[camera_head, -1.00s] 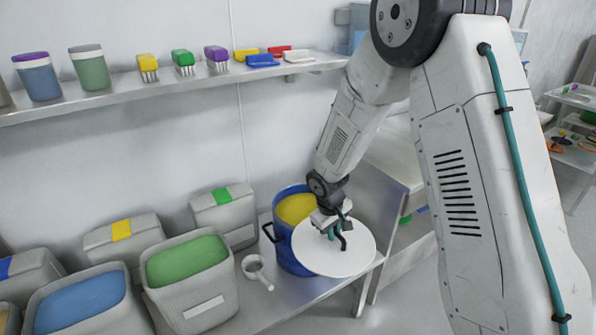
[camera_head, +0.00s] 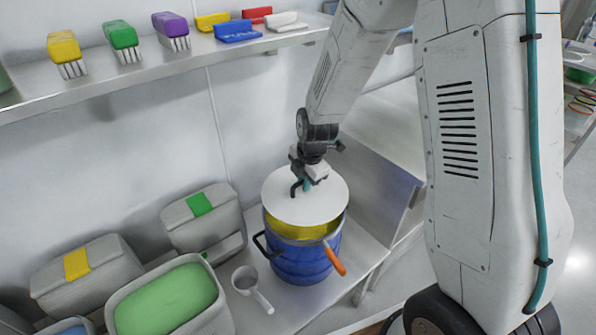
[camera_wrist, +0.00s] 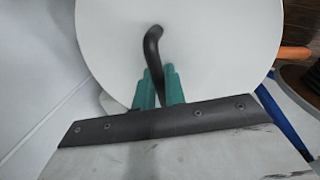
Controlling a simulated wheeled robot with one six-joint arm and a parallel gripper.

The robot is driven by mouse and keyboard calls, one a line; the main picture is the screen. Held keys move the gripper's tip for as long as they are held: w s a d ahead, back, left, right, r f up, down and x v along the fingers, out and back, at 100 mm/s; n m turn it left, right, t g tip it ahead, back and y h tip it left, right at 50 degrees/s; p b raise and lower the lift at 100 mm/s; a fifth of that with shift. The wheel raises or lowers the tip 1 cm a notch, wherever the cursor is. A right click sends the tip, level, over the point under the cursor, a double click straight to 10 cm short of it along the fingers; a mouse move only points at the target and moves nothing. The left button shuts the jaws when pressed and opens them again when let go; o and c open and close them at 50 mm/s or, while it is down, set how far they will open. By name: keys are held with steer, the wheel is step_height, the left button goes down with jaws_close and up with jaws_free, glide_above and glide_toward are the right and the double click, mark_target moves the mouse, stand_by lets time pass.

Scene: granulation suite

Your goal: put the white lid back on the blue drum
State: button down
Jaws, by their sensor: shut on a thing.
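The white lid (camera_head: 322,203) is a flat disc with a black bent handle (camera_head: 295,187). My gripper (camera_head: 307,183) is shut on that handle and holds the lid over the blue drum (camera_head: 305,264). The lid covers the back of the drum's mouth, and yellow contents (camera_head: 299,229) show in front of it, so it is not seated flush. In the wrist view the teal fingers (camera_wrist: 159,88) grip the lid's black handle (camera_wrist: 152,45), and the white lid (camera_wrist: 215,40) fills the upper part. The blue drum (camera_wrist: 283,122) shows only at the right edge.
A grey scoop (camera_head: 250,283) lies left of the drum. A bin of green material (camera_head: 170,300) stands further left. A shelf (camera_head: 190,62) with coloured brushes runs along the wall above.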

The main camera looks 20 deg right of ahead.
mark_target(303, 197)
steer(key=shift+w+f, duration=0.15)
steer(key=shift+f, duration=0.05)
steer(key=shift+a+f, duration=0.15)
steer(key=shift+f, duration=2)
steer(key=shift+f, duration=1)
steer(key=c, duration=1.4)
jaws_free()
steer(key=shift+r, duration=0.1)
steer(key=r, duration=0.2)
steer(key=s+r, duration=0.1)
steer(key=r, duration=0.4)
steer(key=shift+s+d+r, duration=0.25)
steer(key=shift+d, duration=0.05)
